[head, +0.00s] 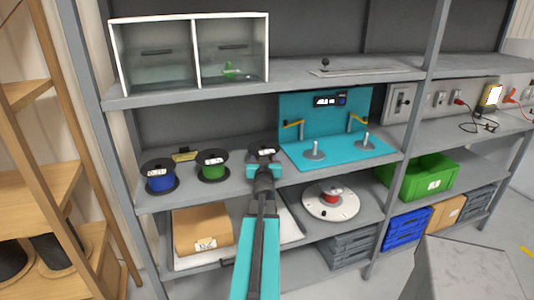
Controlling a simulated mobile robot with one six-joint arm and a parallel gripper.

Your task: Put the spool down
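My gripper (263,158) is over the middle shelf, seen from behind, with my arm reaching up from the bottom of the picture. A dark-flanged spool (262,147) with a white label shows right at its far end. The gripper hides most of this spool, so its wire colour, the fingers' grip and any gap to the shelf cannot be made out.
A teal fixture (340,157) with two upright posts stands right of my gripper. A green crate (430,178) is at right. A shelf edge (170,98) runs above.

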